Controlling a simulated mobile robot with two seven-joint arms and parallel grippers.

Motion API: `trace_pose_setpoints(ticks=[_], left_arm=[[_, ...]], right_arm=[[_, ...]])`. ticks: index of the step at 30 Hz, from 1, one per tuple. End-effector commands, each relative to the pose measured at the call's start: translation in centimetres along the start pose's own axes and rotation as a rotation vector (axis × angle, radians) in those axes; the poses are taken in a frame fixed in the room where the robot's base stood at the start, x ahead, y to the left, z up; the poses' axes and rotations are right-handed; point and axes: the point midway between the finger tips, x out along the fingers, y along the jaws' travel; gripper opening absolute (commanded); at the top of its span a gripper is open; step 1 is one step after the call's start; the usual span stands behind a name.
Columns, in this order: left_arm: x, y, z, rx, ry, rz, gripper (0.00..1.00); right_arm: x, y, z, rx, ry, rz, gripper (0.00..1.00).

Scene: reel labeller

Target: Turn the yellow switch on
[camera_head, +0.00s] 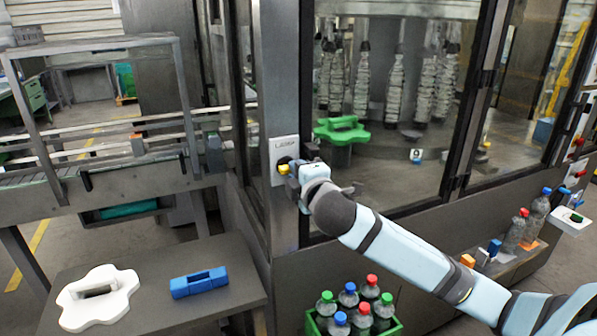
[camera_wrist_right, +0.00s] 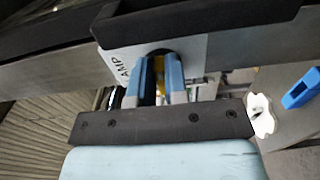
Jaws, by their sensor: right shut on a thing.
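The yellow switch (camera_head: 283,169) sits on a light panel labelled LAMP (camera_head: 284,146), on the grey machine post. My right gripper (camera_head: 291,171) is at the panel, its fingers at the switch. In the right wrist view the yellow switch (camera_wrist_right: 159,70) shows between the two blue fingers of my right gripper (camera_wrist_right: 159,76), which are shut on it. Most of the switch is hidden by the fingers, and I cannot tell its exact angle. My left gripper is in neither view.
A table at the lower left carries a white part (camera_head: 98,299) and a blue part (camera_head: 199,283). A green crate (camera_head: 396,327) of bottles stands low in front. Glass doors with a green part (camera_head: 341,131) behind them lie right of the post.

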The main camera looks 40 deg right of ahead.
Motion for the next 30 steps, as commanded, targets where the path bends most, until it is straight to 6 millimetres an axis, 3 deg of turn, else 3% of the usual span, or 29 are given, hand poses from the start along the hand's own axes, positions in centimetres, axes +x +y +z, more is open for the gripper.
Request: trace_pose_setpoints(ticks=[3, 4, 6, 7, 15, 19, 23, 30], left_arm=[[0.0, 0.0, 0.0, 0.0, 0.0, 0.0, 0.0], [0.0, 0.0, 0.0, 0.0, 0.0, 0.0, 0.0], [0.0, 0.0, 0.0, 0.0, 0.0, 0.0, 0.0], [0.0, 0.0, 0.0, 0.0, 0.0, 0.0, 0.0], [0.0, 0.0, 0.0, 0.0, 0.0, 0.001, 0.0], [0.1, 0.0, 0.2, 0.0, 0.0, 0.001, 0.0], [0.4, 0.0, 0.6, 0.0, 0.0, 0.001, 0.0], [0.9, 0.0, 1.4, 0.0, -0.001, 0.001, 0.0]], right_arm=[[0.0, 0.0, 0.0, 0.002, 0.0, 0.0, 0.0], [0.0, 0.0, 0.0, 0.002, 0.0, 0.0, 0.21], [0.0, 0.0, 0.0, 0.001, 0.0, 0.0, 0.37], [0.0, 0.0, 0.0, 0.001, 0.0, 0.0, 0.39], [-0.1, 0.0, 0.0, 0.0, 0.0, 0.0, 0.39], [-1.1, -0.2, 0.0, -0.001, 0.001, -0.002, 0.39], [-3.5, -0.3, 0.0, 0.0, 0.002, -0.002, 0.39], [-9.4, -0.3, 0.0, 0.001, 0.003, -0.001, 0.39]])
